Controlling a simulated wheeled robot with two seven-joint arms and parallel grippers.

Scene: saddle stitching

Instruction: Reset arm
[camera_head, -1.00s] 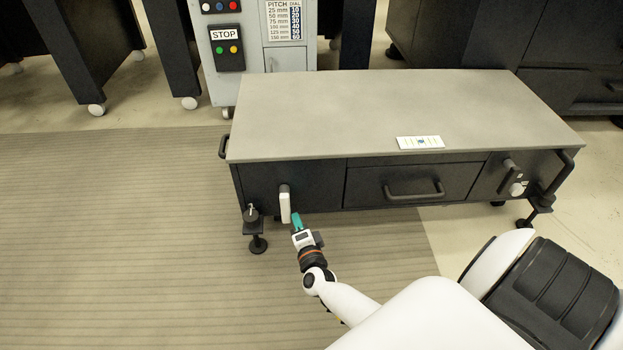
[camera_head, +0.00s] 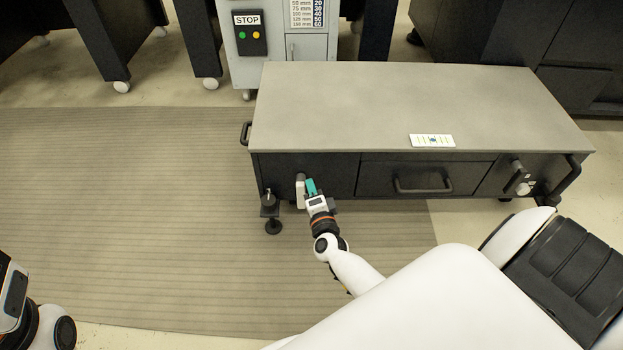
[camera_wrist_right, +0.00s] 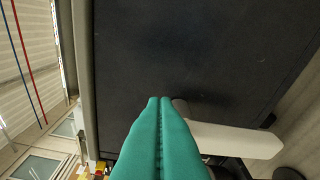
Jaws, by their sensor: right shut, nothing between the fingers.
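My right gripper (camera_head: 311,187) is shut and empty, with its teal fingertips pressed together. It is in front of the left end of the grey-topped bench, beside the white lever handle (camera_head: 300,192) on the bench's black front. The lever hangs down, and the fingertips are just right of its upper part. In the right wrist view the teal fingers (camera_wrist_right: 160,103) point at the dark panel, and the white lever (camera_wrist_right: 235,140) reaches out to the right. I cannot tell whether they touch. Part of my left arm shows at the lower left edge; its fingers are out of view.
The bench top (camera_head: 340,105) is bare except for a small white card (camera_head: 432,140). A grey control cabinet (camera_head: 270,65) stands behind. The striped mat (camera_head: 130,210) at left is clear.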

